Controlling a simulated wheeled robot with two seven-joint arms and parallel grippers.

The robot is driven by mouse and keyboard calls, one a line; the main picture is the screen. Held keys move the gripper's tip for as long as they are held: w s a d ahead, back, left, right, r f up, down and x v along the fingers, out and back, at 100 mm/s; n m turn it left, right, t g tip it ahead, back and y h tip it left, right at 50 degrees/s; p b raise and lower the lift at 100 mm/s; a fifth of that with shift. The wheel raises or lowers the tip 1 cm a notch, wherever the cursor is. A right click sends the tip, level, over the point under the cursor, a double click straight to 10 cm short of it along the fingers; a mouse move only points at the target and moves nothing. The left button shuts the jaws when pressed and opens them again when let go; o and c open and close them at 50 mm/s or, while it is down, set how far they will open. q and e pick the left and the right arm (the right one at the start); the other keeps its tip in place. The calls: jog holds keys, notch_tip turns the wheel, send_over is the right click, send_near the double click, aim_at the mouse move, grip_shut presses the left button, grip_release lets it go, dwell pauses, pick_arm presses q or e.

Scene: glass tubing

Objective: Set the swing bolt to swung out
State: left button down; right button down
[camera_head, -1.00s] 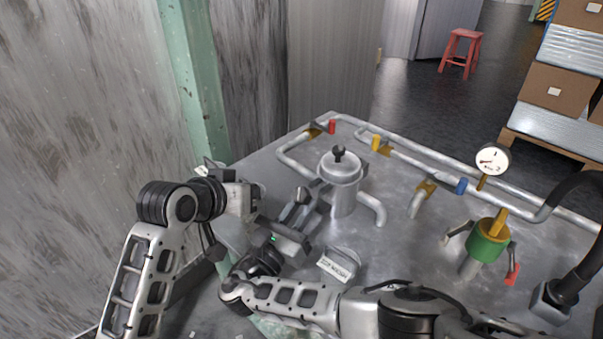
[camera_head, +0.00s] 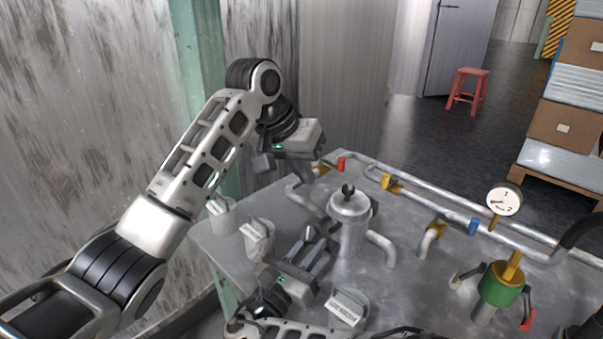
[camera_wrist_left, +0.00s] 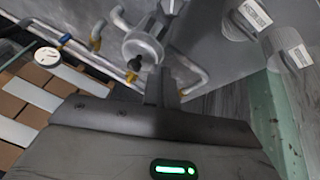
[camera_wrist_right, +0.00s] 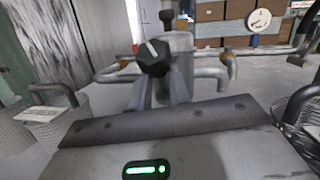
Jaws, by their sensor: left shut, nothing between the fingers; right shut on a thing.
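The metal vessel (camera_head: 352,225) stands upright on the grey bench, its lid topped by a black knob (camera_head: 347,190). My right gripper (camera_head: 312,245) is at the vessel's near left side. In the right wrist view, its fingers (camera_wrist_right: 160,90) are shut at a black knob with a white mark (camera_wrist_right: 153,57), apparently the swing bolt's; the fingers hide its rod. I cannot tell its exact angle. My left gripper (camera_head: 294,146) is raised behind and left of the vessel. Its fingers (camera_wrist_left: 163,88) are shut and empty, with the vessel beyond them in the left wrist view.
Labelled grey containers (camera_head: 258,238) stand at the bench's left, and another (camera_head: 345,306) at the front. Pipes run along the back. A gauge (camera_head: 504,201) and a green valve (camera_head: 499,284) are at the right. A red stool (camera_head: 467,90) stands on the floor behind.

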pick_arm(q)
notch_tip(320, 180, down, 8)
jog(key=s+d, duration=0.1)
jog(key=shift+s+d+f, duration=0.15)
jog(key=shift+s+f, duration=0.05)
jog(key=shift+s, duration=0.05)
dwell(0.4)
